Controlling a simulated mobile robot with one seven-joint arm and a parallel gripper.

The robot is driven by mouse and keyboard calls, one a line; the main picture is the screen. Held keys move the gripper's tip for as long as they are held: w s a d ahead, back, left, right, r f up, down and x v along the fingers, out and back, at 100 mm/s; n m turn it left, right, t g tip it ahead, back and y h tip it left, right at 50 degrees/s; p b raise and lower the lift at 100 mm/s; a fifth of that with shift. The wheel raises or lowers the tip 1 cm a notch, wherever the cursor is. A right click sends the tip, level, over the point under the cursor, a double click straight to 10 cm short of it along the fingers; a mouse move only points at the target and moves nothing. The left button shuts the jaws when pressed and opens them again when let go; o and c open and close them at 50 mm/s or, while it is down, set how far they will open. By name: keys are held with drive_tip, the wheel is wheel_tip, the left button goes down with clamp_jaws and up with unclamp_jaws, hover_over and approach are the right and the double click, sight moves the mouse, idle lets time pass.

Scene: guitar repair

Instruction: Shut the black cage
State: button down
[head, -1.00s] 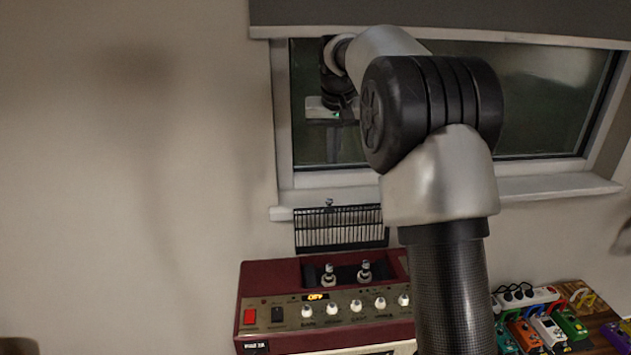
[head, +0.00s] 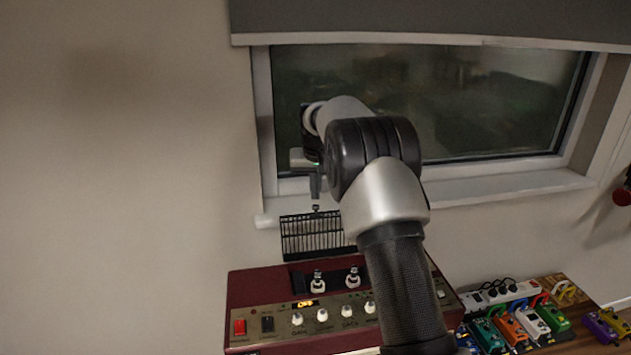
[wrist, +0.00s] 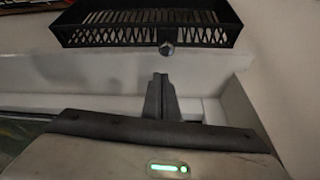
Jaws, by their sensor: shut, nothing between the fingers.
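The black cage (head: 312,236) stands raised, roughly upright, at the back of the dark red amplifier (head: 250,287). It also shows at the top of the wrist view (wrist: 150,38), with a small round metal knob (wrist: 166,48) on its edge. My gripper (head: 315,194) is shut and empty, pointing down just above the cage's top edge, close to the knob in the head view. In the wrist view my gripper (wrist: 160,82) appears just short of the knob, with a small visible gap. My arm hides the cage's right end in the head view.
The window sill (head: 510,189) and window are behind the cage and my gripper. Two glass tubes stand in the amplifier's open top, in front of the cage. Several colourful pedals (head: 530,322) and a white power strip (head: 500,293) lie to the right.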

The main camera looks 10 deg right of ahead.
drive_tip(key=s, duration=0.3)
drive_tip(key=shift+a, duration=0.2)
idle(0.3)
